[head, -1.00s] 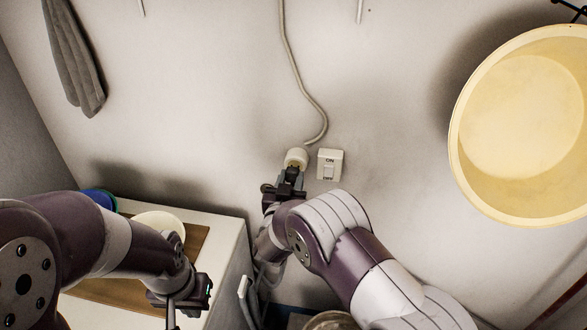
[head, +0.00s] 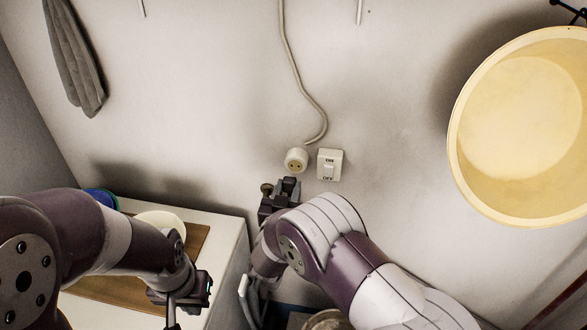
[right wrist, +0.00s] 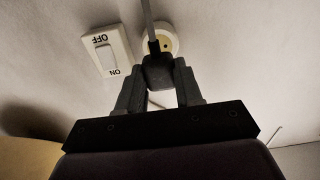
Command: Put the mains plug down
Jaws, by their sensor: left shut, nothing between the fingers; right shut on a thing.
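The mains plug (right wrist: 159,73) is dark grey, between the fingertips of my right gripper (head: 287,186), with its lead (right wrist: 149,22) running from it in the right wrist view. My right gripper is shut on the plug, just below the round cream socket (head: 295,160) in the head view. The socket's holes show, so the plug is out of it. In the right wrist view the plug overlaps part of the socket (right wrist: 168,40). My left gripper (head: 172,316) is shut and empty at the lower left, over the white counter's front; its fingertips are partly cut off.
A white ON/OFF switch (head: 330,165) is on the wall right of the socket. A grey cord (head: 294,65) runs up from the socket. The white counter (head: 226,230) bears a brown board (head: 195,243) and bowls. A big yellow basin (head: 455,150) hangs at right, a grey cloth (head: 75,60) upper left.

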